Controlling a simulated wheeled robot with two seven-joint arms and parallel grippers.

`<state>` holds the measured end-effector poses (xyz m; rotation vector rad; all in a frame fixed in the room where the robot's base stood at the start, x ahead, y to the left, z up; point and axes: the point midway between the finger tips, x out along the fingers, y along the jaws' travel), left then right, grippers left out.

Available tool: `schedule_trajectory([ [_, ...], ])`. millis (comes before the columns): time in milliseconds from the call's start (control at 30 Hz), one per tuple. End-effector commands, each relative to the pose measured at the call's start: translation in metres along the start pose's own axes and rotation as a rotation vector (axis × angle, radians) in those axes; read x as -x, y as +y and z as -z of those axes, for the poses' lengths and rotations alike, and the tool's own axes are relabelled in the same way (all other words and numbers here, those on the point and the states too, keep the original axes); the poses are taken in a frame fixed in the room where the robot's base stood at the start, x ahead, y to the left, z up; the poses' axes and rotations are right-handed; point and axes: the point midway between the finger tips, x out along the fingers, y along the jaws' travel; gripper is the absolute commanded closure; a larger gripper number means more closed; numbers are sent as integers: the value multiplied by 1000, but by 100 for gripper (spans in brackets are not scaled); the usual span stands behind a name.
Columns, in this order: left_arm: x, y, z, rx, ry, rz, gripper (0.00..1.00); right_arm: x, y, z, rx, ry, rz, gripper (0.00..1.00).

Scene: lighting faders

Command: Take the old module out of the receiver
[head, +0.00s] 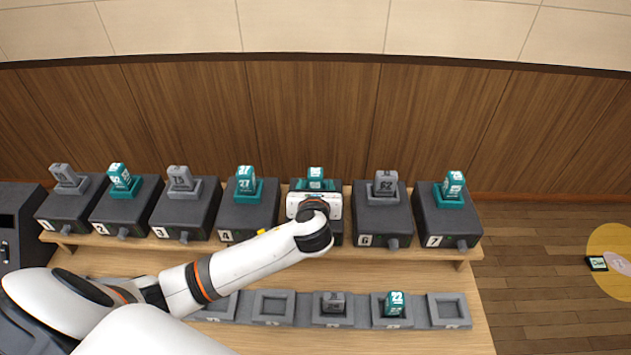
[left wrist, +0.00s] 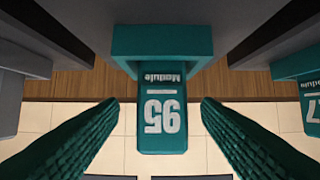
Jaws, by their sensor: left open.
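A row of dark receivers stands on the wooden shelf, each with a module in a socket on top. My left gripper (head: 315,202) is over the receiver between those marked 4 and 6 and hides most of it. Its teal module (head: 316,173) shows just behind the gripper. In the left wrist view this module, marked 95 (left wrist: 163,118), sits in its teal socket (left wrist: 162,42). My open green-padded fingers are on either side of it, with a gap on each side. My right gripper is not in view. The pictures do not show which module is old.
A grey module (head: 334,303) and a teal module marked 22 (head: 396,304) sit in the front row of grey trays; an empty tray (head: 448,310) is at its right end. Neighbouring receivers 4 (head: 247,215) and 6 (head: 382,218) stand close beside the gripper.

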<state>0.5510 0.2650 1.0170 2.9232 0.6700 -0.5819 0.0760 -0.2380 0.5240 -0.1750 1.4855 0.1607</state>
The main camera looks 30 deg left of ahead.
Motion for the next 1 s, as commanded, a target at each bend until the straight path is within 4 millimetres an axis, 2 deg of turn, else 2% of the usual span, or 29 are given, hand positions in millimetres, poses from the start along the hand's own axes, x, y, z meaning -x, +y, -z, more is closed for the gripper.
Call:
schedule_trajectory([
  [200, -24, -2, 2, -1, -1, 3, 42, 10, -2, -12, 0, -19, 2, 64],
  [400, -49, -1, 0, 1, -1, 1, 42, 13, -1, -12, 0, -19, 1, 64],
  [700, -53, -1, -1, 0, 0, -1, 43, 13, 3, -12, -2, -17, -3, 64],
  [1000, -53, -2, -1, 0, 0, -1, 91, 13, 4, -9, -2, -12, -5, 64],
])
